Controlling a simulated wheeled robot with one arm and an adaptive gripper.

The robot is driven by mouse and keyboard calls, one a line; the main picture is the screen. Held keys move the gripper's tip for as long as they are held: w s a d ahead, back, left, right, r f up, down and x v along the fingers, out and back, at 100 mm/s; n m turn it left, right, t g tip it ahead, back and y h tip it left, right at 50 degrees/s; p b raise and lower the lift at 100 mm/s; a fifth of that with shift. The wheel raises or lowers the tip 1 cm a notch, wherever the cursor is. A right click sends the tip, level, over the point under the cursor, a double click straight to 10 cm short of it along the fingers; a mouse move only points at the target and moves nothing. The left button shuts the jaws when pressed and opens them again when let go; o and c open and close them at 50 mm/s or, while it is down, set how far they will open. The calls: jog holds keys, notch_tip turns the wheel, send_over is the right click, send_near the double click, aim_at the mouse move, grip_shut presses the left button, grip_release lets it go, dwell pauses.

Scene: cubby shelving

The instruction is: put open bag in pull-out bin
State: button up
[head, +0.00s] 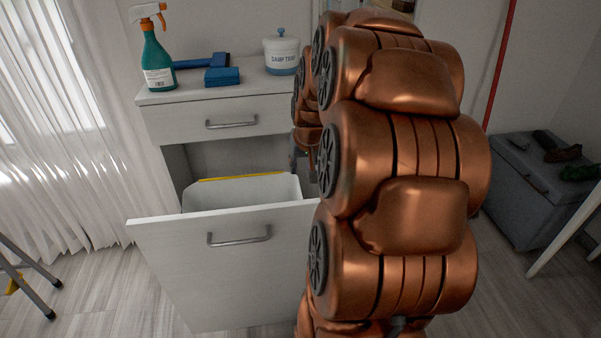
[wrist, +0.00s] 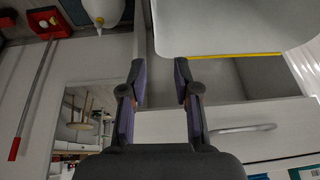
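The pull-out bin is a white tub (head: 245,192) inside the pulled-out lower drawer (head: 225,265) of a white cabinet. A yellow strip shows along its far edge. The tub (wrist: 230,25) also fills the upper right of the wrist view. My gripper (wrist: 160,75) is open, with nothing seen between its fingers, beside the drawer opening. In the head view my copper arm hides most of the gripper and the drawer's right end. I cannot make out an open bag for sure; a white rounded object (wrist: 100,10) at the top of the wrist view is cut off.
A spray bottle (head: 157,58), a blue sponge (head: 222,76), a blue-handled brush (head: 200,61) and a lidded canister (head: 282,54) stand on the cabinet top. A grey chest (head: 535,175) stands at right. A stepladder leg (head: 28,275) is at left.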

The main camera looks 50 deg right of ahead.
jog(key=s+a+n, duration=0.1)
jog(key=a, duration=0.3)
jog(key=s+a+g+y, duration=0.1)
jog(key=a, duration=0.4)
jog(key=s+a+n, duration=0.1)
jog(key=a, duration=0.3)
jog(key=shift+a+r+n+g+y, duration=0.25)
jog(key=shift+r+n+g+y, duration=0.05)
jog(key=shift+r+y, duration=0.1)
jog(key=s+a+f+n+g, duration=0.3)
jog(key=s+a+n+g, duration=0.2)
jog(key=s+a, duration=1.2)
jog(key=shift+s+a+g, duration=0.25)
jog(key=shift+s+g, duration=0.25)
jog(key=shift+s, duration=0.5)
jog(key=shift+f, duration=0.1)
